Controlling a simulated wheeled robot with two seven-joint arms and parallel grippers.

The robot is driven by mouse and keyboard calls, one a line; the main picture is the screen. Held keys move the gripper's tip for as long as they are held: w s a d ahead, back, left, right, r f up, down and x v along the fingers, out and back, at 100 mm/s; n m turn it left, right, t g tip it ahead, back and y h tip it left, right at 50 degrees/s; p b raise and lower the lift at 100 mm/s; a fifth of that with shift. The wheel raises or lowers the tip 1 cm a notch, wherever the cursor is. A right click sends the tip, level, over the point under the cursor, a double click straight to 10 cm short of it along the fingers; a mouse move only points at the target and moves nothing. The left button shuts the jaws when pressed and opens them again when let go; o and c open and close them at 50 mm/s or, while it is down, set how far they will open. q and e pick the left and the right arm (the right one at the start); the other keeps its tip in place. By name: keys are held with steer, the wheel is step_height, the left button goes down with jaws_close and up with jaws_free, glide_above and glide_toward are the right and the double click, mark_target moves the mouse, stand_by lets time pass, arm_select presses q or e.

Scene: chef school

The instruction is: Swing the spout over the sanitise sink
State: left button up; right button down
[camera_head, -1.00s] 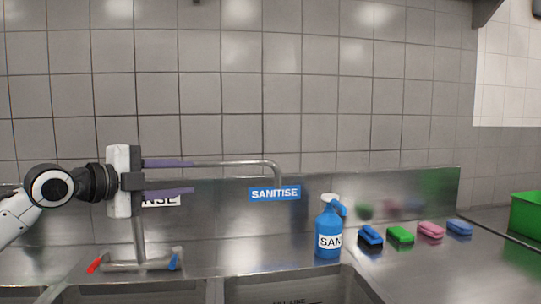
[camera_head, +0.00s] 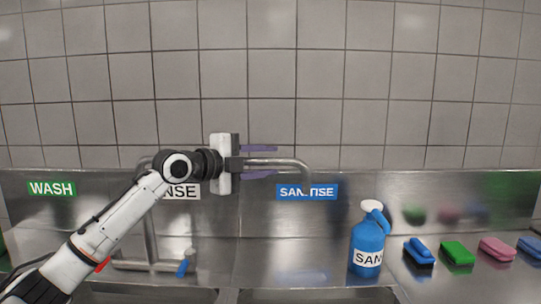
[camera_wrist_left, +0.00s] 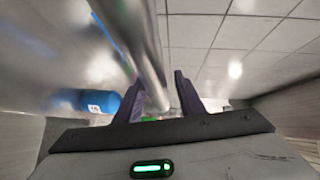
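The metal spout (camera_head: 285,162) runs to the right from the tap column (camera_head: 150,225) and bends down at its end. The end shows in front of the blue SANITISE sign (camera_head: 325,192). The sanitise sink (camera_head: 320,296) shows only its back edge, at the bottom of the head view. My left gripper (camera_head: 260,161) is open, one purple finger above the spout and one below, with gaps visible. In the left wrist view the spout (camera_wrist_left: 140,45) runs down toward the space between the spread fingers (camera_wrist_left: 160,98). My right gripper is not in view.
A blue spray bottle (camera_head: 367,245) stands on the ledge right of the spout. Several brushes or sponges, including a green one (camera_head: 457,252), line up farther right. A tiled wall is behind. The red (camera_head: 103,264) and blue (camera_head: 183,267) tap handles are low at left.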

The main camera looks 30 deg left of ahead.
arm_select(q)
steer(key=shift+x, duration=0.8)
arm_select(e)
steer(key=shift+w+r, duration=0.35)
arm_select(q)
jaws_close()
steer(key=shift+s, duration=0.1)
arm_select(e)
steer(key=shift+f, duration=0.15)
